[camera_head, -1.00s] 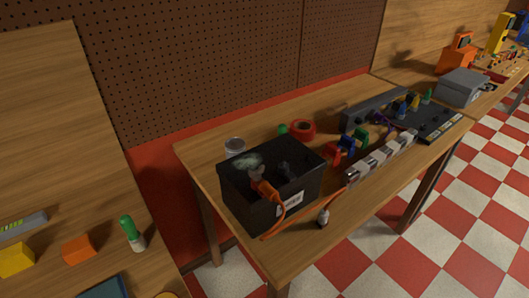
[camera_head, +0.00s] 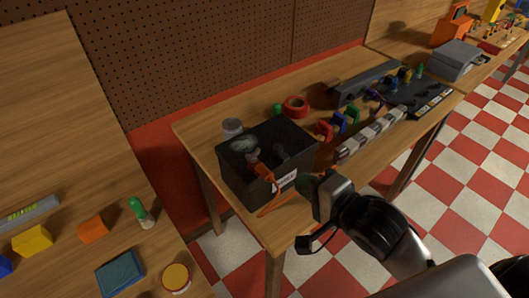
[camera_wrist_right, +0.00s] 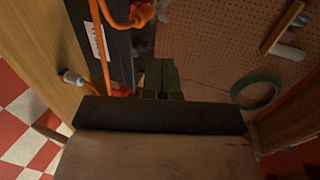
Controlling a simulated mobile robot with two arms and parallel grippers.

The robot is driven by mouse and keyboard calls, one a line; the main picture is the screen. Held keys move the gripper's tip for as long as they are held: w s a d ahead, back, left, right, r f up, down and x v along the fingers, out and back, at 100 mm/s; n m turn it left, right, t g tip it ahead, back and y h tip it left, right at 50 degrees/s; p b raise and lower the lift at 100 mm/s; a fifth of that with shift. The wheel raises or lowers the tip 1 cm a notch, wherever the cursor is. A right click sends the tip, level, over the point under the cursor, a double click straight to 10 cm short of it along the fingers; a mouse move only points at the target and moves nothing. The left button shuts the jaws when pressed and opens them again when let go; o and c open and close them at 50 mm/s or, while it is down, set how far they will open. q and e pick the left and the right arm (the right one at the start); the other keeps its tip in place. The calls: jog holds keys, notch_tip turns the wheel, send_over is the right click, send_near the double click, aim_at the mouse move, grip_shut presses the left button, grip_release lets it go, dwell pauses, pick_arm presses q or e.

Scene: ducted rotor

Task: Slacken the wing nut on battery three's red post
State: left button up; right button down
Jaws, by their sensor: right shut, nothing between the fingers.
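The black battery (camera_head: 236,178) stands on the wooden bench with a white label on its front. A grey-white crust sits on its top, with an orange cable clamp (camera_head: 264,173) at one post near the front edge. The second, dark post (camera_head: 281,151) is to its right. I cannot make out a wing nut or the battery's number. My right gripper (camera_head: 305,184) is shut and empty, just right of the battery's front corner. In the right wrist view its greenish fingers (camera_wrist_right: 162,78) point ahead, with the dark battery (camera_wrist_right: 118,62) and orange cable to their left. My left gripper is not in view.
A can (camera_head: 232,127), a red tape roll (camera_head: 296,106) and coloured clamps (camera_head: 338,122) stand behind and right of the battery. A striped rail (camera_head: 371,136) lies along the front edge. The left bench holds coloured blocks (camera_head: 33,241).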

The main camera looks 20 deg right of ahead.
jog(key=b, duration=0.7)
send_near(258, 151)
jog(key=p+x, duration=0.2)
jog(key=x, duration=0.4)
jog(key=shift+p, duration=0.35)
jog(key=shift+w+a+f, duration=0.15)
jog(key=shift+w+a, duration=0.15)
jog(key=shift+w, duration=0.3)
jog(key=shift+d+p, duration=0.1)
jog(key=shift+p, duration=0.2)
